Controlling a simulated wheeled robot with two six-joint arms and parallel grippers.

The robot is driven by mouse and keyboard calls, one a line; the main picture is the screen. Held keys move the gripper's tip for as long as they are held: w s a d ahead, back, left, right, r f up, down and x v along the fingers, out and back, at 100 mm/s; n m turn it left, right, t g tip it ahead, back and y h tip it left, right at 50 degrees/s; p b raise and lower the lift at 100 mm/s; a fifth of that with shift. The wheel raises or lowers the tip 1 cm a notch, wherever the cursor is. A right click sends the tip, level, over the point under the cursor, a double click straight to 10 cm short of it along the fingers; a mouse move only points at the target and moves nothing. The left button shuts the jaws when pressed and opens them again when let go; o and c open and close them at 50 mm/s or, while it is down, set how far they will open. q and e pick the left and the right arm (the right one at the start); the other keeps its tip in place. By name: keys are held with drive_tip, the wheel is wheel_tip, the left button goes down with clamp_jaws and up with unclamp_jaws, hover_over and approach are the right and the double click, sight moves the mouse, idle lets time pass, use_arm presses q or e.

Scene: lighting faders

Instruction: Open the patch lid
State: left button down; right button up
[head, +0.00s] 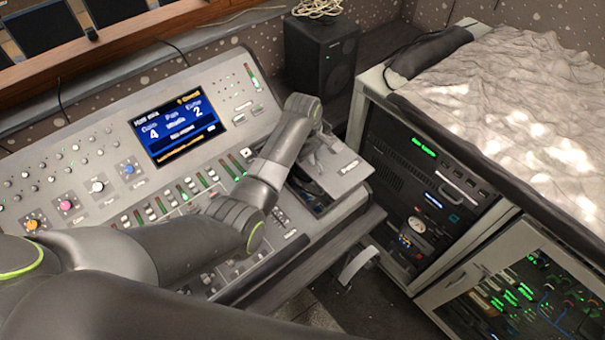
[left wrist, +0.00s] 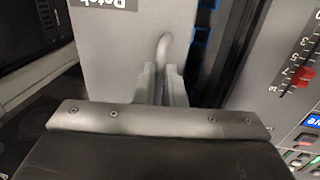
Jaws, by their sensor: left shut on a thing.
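The patch lid (head: 338,168) is a grey panel marked "Patch" at the right end of the mixing console (head: 75,205). It looks raised at an angle, with a dark recess (head: 306,188) showing beside and under it. In the left wrist view the lid (left wrist: 118,50) has a small curved handle (left wrist: 164,46), and blue slots show in the dark gap at its right. My left gripper (head: 318,143) is at the lid; its fingers (left wrist: 160,84) are shut on the handle. My forearm hides part of the console. My right gripper is not in view.
A screen (head: 178,125) and several faders and knobs lie left of my arm. A black speaker (head: 320,55) stands behind the lid. A rack cabinet (head: 420,190) under a crumpled cloth (head: 510,90) stands close on the right. A pale curved piece (head: 358,265) is below the console edge.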

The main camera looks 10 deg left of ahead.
use_arm(q)
drive_tip(key=b, duration=0.4)
hover_over(332, 156)
drive_tip(key=s, duration=0.1)
drive_tip(key=shift+s+a+f, duration=0.1)
drive_tip(key=shift+a+f, duration=0.3)
drive_tip(key=shift+a, duration=0.05)
drive_tip(key=shift+w+d+r+b, duration=0.2)
drive_tip(key=shift+w+d+b, duration=0.1)
drive_tip(key=shift+w+d, duration=0.1)
drive_tip(key=shift+r, duration=0.1)
drive_tip(key=shift+w, duration=0.1)
drive_tip(key=c, duration=1.5)
unclamp_jaws()
drive_tip(key=shift+r, duration=0.1)
